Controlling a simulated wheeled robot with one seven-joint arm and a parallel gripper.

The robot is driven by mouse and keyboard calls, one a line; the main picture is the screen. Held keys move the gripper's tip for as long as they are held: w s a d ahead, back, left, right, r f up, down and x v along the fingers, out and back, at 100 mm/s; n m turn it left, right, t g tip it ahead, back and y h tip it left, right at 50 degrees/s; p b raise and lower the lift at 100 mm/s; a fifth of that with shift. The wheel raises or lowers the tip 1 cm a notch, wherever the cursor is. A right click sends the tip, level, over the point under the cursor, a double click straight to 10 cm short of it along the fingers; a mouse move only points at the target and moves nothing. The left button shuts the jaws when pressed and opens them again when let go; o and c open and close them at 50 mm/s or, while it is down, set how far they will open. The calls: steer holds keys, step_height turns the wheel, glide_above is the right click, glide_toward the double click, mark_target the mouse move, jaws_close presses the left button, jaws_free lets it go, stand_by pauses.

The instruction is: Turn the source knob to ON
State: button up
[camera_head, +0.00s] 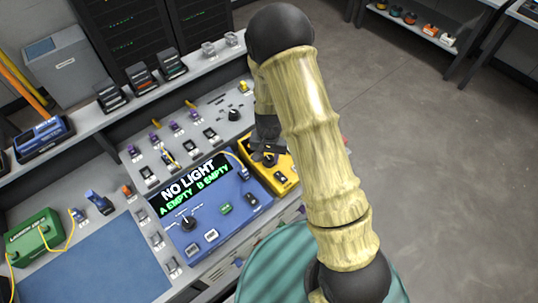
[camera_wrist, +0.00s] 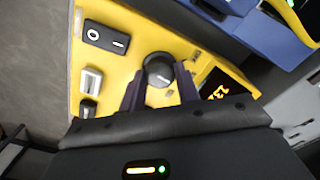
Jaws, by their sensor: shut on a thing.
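A yellow box (camera_wrist: 108,65) fills much of the wrist view. A round black knob (camera_wrist: 159,68) with a pale mark sits on its top face. My gripper (camera_wrist: 161,82) has its two dark fingers on either side of this knob and is shut on it. Small labels lie beside the knob, too small to read. In the head view the yellow box (camera_head: 284,180) stands to the right of a blue device (camera_head: 225,225). My gripper (camera_head: 267,148) is over its back part there, and my arm hides the knob.
The yellow box also bears a rocker switch (camera_wrist: 105,38) and an orange-lit display (camera_wrist: 216,88). The blue device's screen (camera_head: 195,184) reads NO LIGHT, A EMPTY, B EMPTY, and it has its own knob (camera_head: 187,223). A green box (camera_head: 34,237) stands at the left.

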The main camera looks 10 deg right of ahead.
mark_target(269, 158)
steer(key=m+p, duration=0.1)
steer(key=m, duration=0.3)
steer(key=shift+r+m, duration=0.1)
steer(key=shift+m, duration=0.2)
steer(key=shift+m+p, duration=0.4)
steer(key=shift+m, duration=1.2)
steer(key=o, duration=1)
step_height(269, 158, up, 17)
steer(key=shift+r, duration=0.15)
